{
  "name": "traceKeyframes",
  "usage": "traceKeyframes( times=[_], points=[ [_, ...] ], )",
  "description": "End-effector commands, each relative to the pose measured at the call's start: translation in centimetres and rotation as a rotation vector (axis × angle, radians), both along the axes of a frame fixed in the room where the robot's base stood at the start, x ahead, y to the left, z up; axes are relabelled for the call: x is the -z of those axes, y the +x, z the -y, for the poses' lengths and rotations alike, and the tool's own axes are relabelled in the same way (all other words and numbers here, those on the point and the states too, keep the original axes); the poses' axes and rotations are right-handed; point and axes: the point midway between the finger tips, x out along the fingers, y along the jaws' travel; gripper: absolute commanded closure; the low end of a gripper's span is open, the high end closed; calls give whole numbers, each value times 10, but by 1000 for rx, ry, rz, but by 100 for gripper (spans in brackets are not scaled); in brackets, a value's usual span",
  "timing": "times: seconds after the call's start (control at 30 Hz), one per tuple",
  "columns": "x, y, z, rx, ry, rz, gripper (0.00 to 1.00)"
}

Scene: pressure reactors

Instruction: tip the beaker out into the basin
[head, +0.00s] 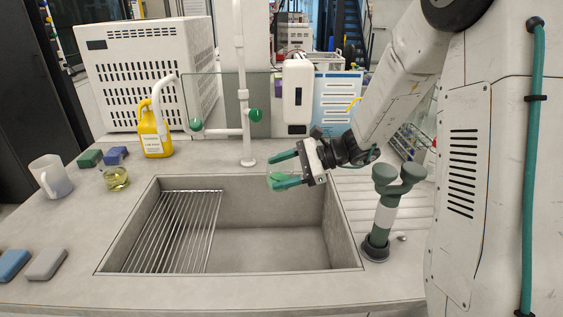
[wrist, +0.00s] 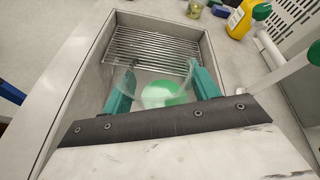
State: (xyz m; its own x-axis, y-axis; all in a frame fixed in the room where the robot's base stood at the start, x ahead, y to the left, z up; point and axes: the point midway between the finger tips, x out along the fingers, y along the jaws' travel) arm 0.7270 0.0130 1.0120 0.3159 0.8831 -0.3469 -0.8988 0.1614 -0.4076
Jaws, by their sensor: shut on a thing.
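My gripper (head: 284,171) reaches in from the right over the back part of the basin, its green fingers pointing left. It also shows in the wrist view (wrist: 160,95), where its fingers are shut on a clear beaker (wrist: 154,84) between them. Green shows in or through the beaker, along with a pale patch. In the head view the beaker (head: 279,177) is small and partly hidden by the fingers; I cannot tell its exact tilt. The grey basin (head: 285,252) is sunk in the counter below; its visible floor on the right is bare.
A wire rack (head: 172,232) covers the basin's left part. A tap post (head: 245,110) with green knobs stands behind the basin. A green-and-white fixture (head: 383,215) stands right of it. A jug (head: 50,176), a small yellow-filled glass (head: 116,179) and a yellow bottle (head: 153,132) stand left.

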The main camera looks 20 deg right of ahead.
Motion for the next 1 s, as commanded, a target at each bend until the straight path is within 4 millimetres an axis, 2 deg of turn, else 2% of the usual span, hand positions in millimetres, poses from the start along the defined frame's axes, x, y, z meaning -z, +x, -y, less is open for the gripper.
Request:
traceKeyframes(
  times=[0.23, 0.63, 1.0],
  points=[
    [23, -1, 0, 2, -13, 71, 66],
    [49, 24, 4, 3, -79, 455, 66],
    [39, 38, 7, 4, -166, 962, 66]
  ],
)
